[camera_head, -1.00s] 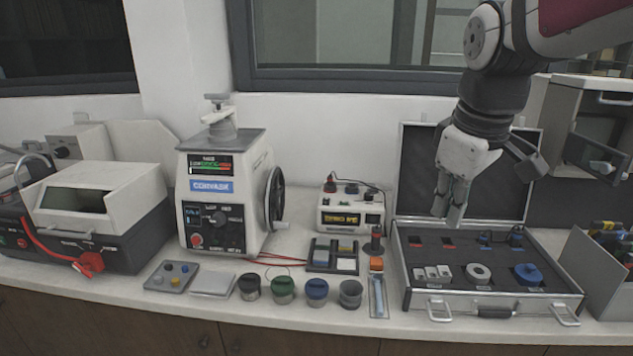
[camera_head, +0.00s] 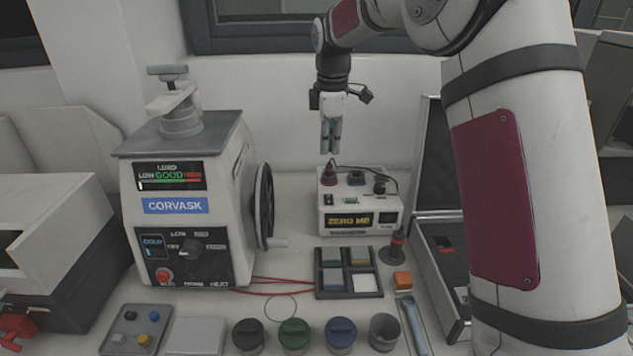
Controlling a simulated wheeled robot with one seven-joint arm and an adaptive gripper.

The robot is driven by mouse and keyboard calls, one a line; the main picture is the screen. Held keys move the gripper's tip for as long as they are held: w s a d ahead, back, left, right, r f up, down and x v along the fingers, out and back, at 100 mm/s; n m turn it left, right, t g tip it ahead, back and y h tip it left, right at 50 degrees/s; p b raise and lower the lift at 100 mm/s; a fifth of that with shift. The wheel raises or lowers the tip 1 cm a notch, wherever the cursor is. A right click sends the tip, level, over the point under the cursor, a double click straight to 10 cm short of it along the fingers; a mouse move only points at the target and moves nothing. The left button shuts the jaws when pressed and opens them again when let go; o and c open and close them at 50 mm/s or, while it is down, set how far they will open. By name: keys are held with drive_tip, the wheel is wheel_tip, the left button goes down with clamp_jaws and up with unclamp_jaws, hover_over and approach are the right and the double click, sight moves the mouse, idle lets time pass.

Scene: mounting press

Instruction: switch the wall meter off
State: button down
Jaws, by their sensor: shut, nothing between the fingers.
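The meter is probably the small white box (camera_head: 361,228) on the bench against the wall. A yellow "ZERO ME" display lights its front. Red, blue and black plugs or knobs stand on its top, with a dark lead over them. A small dark part (camera_head: 328,199) and a green-lit part (camera_head: 350,200) sit above the display; which is a switch is too small to tell. My gripper (camera_head: 330,151) points down, fingers together and empty, above the red plug at the box's left end. Whether it is just above or behind is unclear.
The white press (camera_head: 185,190) with its handwheel (camera_head: 264,207) stands to the left. A tray of coloured blocks (camera_head: 349,295) and a dark stand (camera_head: 397,247) lie in front. Jars line the front edge. My arm hides much of the open case (camera_head: 433,255) at right.

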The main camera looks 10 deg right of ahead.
sight(328, 197)
idle(0.3)
drive_tip(key=f, duration=0.4)
drive_tip(key=w+f+p, duration=0.1)
drive_tip(key=f, duration=0.4)
drive_tip(key=f+p, duration=0.1)
drive_tip(key=f, duration=0.3)
drive_tip(key=shift+w+d+f, duration=0.15)
drive_tip(key=shift+w+f, duration=0.05)
drive_tip(key=shift+w, duration=0.05)
drive_tip(key=shift+f, duration=0.2)
drive_tip(key=shift+w, duration=0.1)
